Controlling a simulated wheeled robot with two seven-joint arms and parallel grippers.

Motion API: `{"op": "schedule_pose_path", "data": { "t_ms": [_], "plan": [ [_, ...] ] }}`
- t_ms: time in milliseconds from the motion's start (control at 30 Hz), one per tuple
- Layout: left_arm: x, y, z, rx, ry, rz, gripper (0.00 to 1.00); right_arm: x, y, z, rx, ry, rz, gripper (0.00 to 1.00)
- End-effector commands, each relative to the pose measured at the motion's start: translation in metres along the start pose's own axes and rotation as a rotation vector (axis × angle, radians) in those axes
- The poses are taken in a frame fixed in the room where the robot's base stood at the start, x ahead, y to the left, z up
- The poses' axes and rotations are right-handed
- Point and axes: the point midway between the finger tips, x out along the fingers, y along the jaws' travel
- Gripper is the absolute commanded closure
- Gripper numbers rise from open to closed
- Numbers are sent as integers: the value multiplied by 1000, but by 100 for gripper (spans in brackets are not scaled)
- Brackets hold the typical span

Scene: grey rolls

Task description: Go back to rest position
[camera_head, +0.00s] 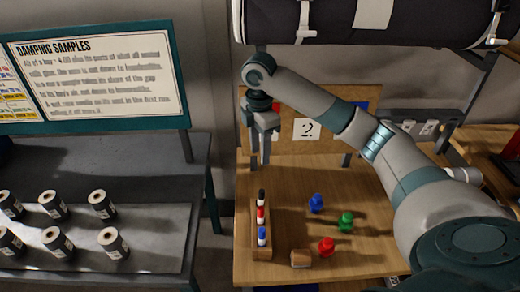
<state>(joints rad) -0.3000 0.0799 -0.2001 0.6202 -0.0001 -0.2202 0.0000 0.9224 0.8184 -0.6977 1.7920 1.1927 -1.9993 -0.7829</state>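My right arm comes in from the right and reaches across above the wooden table (375,250). Its gripper (261,166) points down in front of the board at the table's back, above the far left part of the table. Its two fingers stand apart with a gap between them, and nothing shows in the gap. My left arm and gripper are not in view.
A wooden rack (261,252) with black, red and blue-topped pieces stands below the gripper. Blue (316,203), green (346,222) and red (327,246) pieces and a wooden block (301,258) lie nearby. Several grey rolls (108,242) stand on the left table. A black roll (335,22) hangs overhead.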

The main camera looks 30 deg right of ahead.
Motion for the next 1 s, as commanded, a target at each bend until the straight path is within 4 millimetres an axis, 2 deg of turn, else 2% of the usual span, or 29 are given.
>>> {"op": "schedule_pose_path", "data": {
  "t_ms": [400, 567, 767, 1000],
  "plan": [
    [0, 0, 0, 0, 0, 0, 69, 1, 0, 0, 0, 0, 0, 62],
    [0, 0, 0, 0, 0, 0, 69, 12, -3, -8, 3, 4, 1, 62],
    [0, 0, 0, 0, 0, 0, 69, 52, -16, -36, 33, 25, 19, 62],
    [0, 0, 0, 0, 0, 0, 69, 120, -52, -86, 126, 91, 57, 62]
  ]
}}
